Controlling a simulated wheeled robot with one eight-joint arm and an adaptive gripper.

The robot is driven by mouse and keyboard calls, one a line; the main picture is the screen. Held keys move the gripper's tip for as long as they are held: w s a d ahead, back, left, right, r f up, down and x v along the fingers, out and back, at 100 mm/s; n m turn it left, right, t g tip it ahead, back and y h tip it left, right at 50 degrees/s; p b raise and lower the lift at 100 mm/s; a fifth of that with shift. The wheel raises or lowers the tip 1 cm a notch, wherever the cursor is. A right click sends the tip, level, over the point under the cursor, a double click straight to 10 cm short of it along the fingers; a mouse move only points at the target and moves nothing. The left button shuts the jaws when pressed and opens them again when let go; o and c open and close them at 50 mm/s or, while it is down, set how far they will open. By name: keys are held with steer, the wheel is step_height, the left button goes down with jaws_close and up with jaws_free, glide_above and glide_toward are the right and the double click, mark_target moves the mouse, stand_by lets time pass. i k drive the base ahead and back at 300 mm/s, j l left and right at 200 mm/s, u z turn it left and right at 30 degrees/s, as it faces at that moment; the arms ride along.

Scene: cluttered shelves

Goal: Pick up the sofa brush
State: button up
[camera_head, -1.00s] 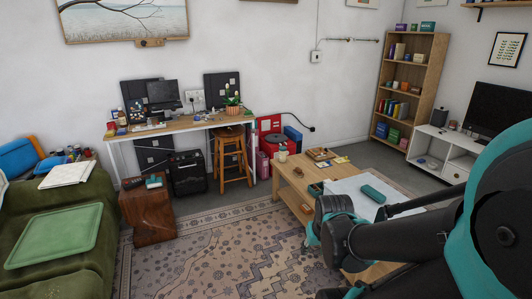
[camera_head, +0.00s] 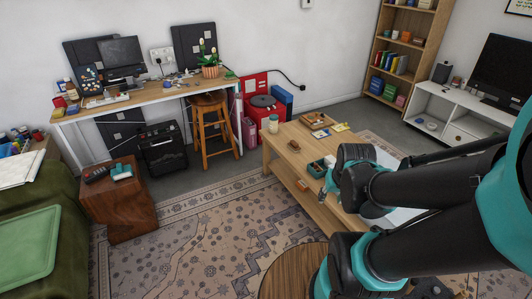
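I cannot pick out the sofa brush for certain. A small brown object (camera_head: 293,146), possibly a brush, lies on the wooden coffee table (camera_head: 287,164). A dark elongated object (camera_head: 97,174) and a teal-and-white item (camera_head: 122,172) lie on the brown cube side table (camera_head: 128,207); they are too small to identify. My black-and-teal arm fills the right side and covers much of the coffee table. The end of my arm, with my gripper (camera_head: 327,187), seems to be over the table's near left edge; its fingers are not clear.
A green sofa (camera_head: 70,210) with a green tray (camera_head: 30,245) is at left. A desk (camera_head: 150,94) and wooden stool (camera_head: 212,118) stand behind. A round wooden top (camera_head: 284,272) is at the bottom, close to my arm. The patterned rug (camera_head: 190,250) between is clear.

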mark_target(294, 145)
steer(key=u, duration=2.35)
steer(key=z, duration=2.35)
steer(key=i+j+z, duration=0.2)
steer(key=i+j, duration=0.35)
steer(key=i+j+z, duration=0.4)
steer(key=j, duration=0.6)
steer(key=i+j+z, duration=0.1)
steer(key=j+z, duration=0.3)
steer(key=j, duration=0.65)
steer(key=j+z, duration=0.4)
steer(key=j, duration=0.75)
